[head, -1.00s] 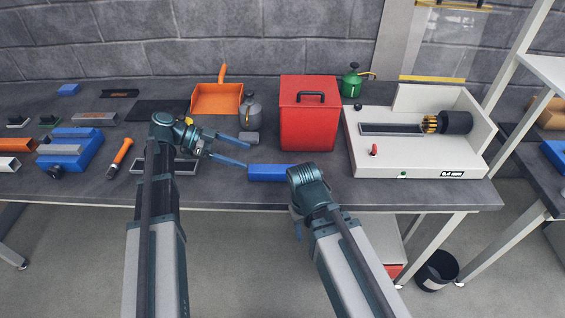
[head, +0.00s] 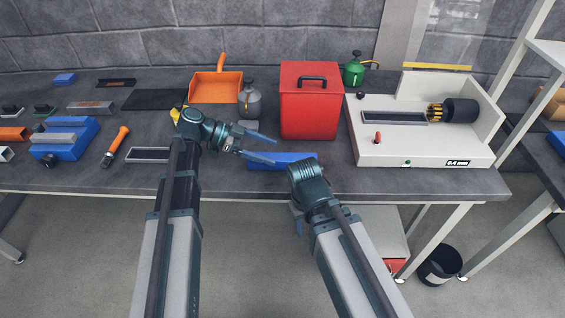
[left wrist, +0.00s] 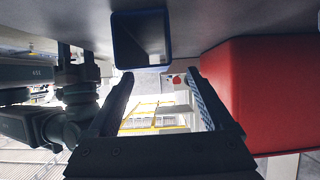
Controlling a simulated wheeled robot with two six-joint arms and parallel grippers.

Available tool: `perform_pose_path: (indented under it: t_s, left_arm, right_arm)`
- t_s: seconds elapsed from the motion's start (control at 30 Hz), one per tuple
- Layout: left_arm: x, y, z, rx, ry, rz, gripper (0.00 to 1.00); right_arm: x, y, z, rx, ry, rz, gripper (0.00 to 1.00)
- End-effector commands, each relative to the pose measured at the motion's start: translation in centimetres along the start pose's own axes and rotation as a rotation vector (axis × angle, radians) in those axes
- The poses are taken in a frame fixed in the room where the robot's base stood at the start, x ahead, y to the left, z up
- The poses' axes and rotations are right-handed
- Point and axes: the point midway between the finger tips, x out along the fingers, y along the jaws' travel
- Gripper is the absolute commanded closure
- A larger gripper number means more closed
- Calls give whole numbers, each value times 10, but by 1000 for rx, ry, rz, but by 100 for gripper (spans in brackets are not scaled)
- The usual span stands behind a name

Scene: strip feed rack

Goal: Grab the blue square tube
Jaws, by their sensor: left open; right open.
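The blue square tube (head: 300,158) lies on the workbench in front of the red box. My left gripper (head: 275,150) is open, and its fingers reach over the tube's left end from the left. In the left wrist view the tube's hollow end (left wrist: 141,42) faces me at the top, beyond the open fingertips. Nothing is between the fingers. My right gripper is mostly hidden behind its wrist in the head view. In the left wrist view its two dark fingers (left wrist: 77,52) show apart and empty at the left.
The red box (head: 309,108) stands close behind the tube and fills the right of the left wrist view. A white machine (head: 440,152) stands to the right. A grey bottle (head: 250,100) and orange dustpan (head: 212,92) are behind my left gripper.

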Motion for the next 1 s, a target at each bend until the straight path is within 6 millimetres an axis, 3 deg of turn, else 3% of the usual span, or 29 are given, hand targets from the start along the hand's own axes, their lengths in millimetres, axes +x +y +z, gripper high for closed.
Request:
perform_pose_path:
  t_s: [0.17, 0.43, 0.7, 1.0]
  left_arm:
    - [11, 4, 1, 1, 0, 3, 15]
    - [48, 8, 2, 1, 0, 3, 15]
    - [52, 8, -1, -1, 0, 1, 15]
    - [52, 8, 0, -1, 0, 1, 69]
  right_arm:
    - [6, -1, 0, 0, 0, 0, 50]
    - [23, -2, -1, 0, 0, 0, 50]
    - [22, -2, -1, 0, 0, 0, 50]
    - [22, -2, -1, 0, 0, 0, 50]
